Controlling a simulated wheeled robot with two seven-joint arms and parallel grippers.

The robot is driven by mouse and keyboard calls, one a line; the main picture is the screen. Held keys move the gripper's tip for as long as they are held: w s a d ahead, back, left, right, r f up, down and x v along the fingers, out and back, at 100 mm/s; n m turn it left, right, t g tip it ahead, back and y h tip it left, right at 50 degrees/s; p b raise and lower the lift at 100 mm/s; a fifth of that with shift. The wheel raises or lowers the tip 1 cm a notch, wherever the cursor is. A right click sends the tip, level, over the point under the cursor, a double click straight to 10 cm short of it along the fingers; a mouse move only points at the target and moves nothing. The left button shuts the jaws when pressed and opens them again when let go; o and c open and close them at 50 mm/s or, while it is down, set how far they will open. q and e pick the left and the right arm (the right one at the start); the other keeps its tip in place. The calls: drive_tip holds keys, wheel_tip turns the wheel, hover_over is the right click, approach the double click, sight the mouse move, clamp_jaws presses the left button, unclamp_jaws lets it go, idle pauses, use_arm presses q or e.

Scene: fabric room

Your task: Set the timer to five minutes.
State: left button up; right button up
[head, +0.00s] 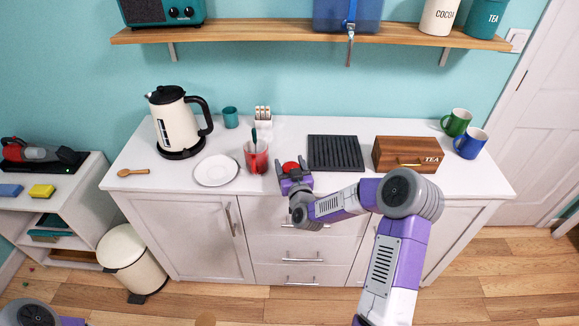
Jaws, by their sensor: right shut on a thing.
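The timer appears to be the small round red thing (291,168) on the white counter, between the red mug and the black rack. My right gripper (293,174) reaches in from the right and is shut on this red thing at the counter's front part. The timer's dial marks are too small to read, and the gripper covers part of it. Only a part of my left arm shows at the bottom left corner; its gripper is out of view.
A red mug (256,157) with a utensil stands just left of my right gripper. A white plate (216,170), a kettle (177,122) and a wooden spoon (133,172) are farther left. A black rack (335,153) and a wooden tea box (407,154) stand to the right.

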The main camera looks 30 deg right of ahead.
idle(0.3)
drive_tip(key=o, duration=1)
drive_tip(key=shift+p+v, duration=0.45)
drive_tip(key=shift+v, duration=3.3)
